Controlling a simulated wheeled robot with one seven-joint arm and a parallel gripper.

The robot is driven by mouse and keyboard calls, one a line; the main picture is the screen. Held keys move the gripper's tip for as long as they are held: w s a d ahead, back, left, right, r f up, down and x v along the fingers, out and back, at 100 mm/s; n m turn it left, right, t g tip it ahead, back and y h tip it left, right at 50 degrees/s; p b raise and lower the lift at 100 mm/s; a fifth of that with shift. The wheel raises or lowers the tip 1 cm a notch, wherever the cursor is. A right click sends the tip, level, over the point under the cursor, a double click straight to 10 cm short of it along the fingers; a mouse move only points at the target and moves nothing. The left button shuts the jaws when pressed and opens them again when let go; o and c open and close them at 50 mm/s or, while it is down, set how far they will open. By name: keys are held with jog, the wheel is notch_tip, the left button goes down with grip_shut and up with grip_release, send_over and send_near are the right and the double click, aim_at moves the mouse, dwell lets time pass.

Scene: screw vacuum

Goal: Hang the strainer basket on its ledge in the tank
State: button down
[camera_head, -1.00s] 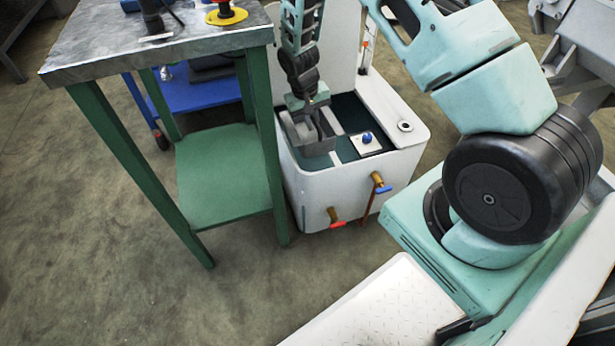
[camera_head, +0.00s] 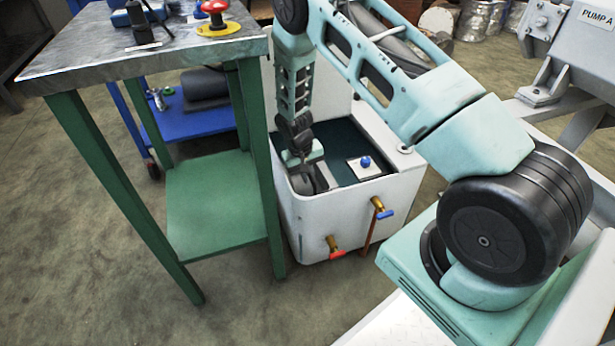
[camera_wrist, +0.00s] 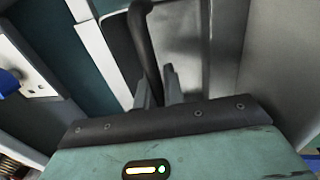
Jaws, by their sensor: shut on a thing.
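The white tank (camera_head: 305,222) stands right of the green table, with its top open and its inside dark. My gripper (camera_head: 305,168) reaches down into the tank's left part. It is shut on the upright dark handle (camera_wrist: 146,50) of the grey strainer basket (camera_head: 303,184). The basket's grey metal inside (camera_wrist: 183,50) shows beyond my fingers (camera_wrist: 158,88) in the wrist view. The basket sits low in the tank opening, beside a pale strip (camera_wrist: 100,45). My gripper hides part of the basket, and I cannot tell whether its rim touches the ledge.
A white plate with a blue knob (camera_head: 365,161) lies in the tank's right part. A red-handled valve (camera_head: 335,252) and a blue-handled valve (camera_head: 383,212) stick out in front. The green table (camera_head: 215,205) stands close on the left, with a red button (camera_head: 213,7) on top.

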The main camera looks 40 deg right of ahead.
jog(key=c, duration=1.5)
grip_release()
jog(key=shift+r, duration=0.1)
notch_tip(320, 180, up, 12)
jog(key=a+p, duration=0.2)
jog(key=p, duration=0.2)
jog(key=shift+w+p, duration=0.35)
jog(key=shift+p, duration=0.05)
